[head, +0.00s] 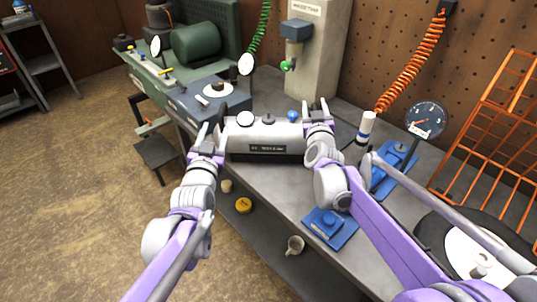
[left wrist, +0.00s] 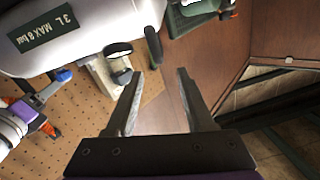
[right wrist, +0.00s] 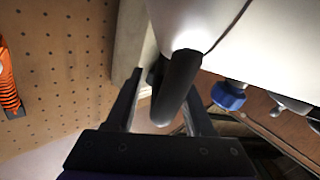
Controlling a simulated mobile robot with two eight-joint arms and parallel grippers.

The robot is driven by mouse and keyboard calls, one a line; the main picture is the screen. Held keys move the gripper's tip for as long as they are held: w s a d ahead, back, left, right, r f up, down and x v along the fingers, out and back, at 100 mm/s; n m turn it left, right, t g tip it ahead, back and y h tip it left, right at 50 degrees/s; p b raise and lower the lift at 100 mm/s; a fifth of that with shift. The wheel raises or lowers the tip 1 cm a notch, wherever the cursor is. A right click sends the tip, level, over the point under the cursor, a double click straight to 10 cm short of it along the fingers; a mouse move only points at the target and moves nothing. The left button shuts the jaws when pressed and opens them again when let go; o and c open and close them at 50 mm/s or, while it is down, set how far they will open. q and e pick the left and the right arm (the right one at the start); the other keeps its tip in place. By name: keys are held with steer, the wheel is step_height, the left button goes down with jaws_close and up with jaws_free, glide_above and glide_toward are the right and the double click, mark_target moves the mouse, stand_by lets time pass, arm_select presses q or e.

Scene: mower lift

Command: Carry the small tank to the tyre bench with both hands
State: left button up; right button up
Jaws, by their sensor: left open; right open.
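The small tank (head: 262,136) is a silver cylinder with a dark label, lying on the grey workbench in the head view. Its label (left wrist: 43,27) reads "3 L MAX 8 bar" in the left wrist view. My left gripper (head: 210,132) is open at the tank's left end; a dark handle (left wrist: 153,47) shows just beyond its fingertips. My right gripper (head: 318,112) is open at the tank's right end. In the right wrist view a black handle (right wrist: 178,88) lies between its fingers, which are not closed on it. I cannot tell which surface is the tyre bench.
Blue trays (head: 330,228) lie on the workbench (head: 285,190) to the right of the tank. A tyre (head: 450,232) lies at lower right near an orange rack (head: 490,130). A green machine (head: 195,45) stands at the back left. Open floor (head: 80,190) lies left.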

steer(key=s, duration=1.2)
steer(key=shift+a, duration=0.25)
steer(key=shift+f, duration=0.1)
